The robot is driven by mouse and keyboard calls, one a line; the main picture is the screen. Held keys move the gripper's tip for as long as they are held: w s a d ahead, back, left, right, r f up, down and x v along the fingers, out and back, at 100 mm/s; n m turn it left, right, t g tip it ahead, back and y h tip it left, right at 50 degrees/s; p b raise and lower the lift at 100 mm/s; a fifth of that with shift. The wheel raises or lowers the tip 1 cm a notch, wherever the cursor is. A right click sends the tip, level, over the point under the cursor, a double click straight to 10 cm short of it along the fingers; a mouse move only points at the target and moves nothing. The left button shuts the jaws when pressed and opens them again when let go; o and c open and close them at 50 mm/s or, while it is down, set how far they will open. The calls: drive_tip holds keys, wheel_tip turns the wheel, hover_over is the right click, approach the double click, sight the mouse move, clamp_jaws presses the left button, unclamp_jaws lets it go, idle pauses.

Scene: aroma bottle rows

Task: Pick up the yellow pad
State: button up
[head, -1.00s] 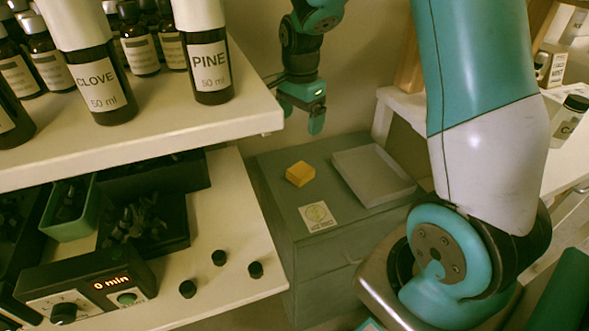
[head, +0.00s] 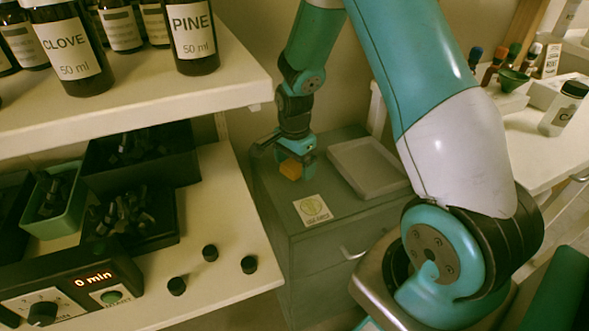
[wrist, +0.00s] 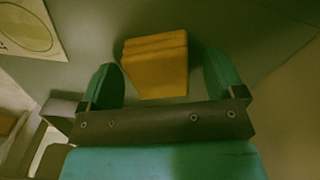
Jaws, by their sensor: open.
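The yellow pad (head: 291,169) is a small thick block on top of the grey-green drawer cabinet (head: 346,208), partly hidden by my gripper in the head view. In the wrist view the yellow pad (wrist: 155,66) lies between and a little beyond my two green fingertips, with a visible space on each side. My gripper (wrist: 163,82) is open and empty. In the head view my gripper (head: 296,158) is low over the cabinet top, right at the pad.
A shallow grey tray (head: 372,172) lies right of the pad. A printed card (head: 312,209) lies in front of it. At left, a shelf (head: 120,110) with bottles overhangs a lower shelf holding bins, black caps and a timer box (head: 85,283).

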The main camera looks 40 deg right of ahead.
sight(295, 163)
drive_tip(key=shift+f, duration=0.15)
drive_tip(key=c, duration=1.1)
wheel_tip(295, 163, up, 20)
drive_tip(key=p, duration=0.4)
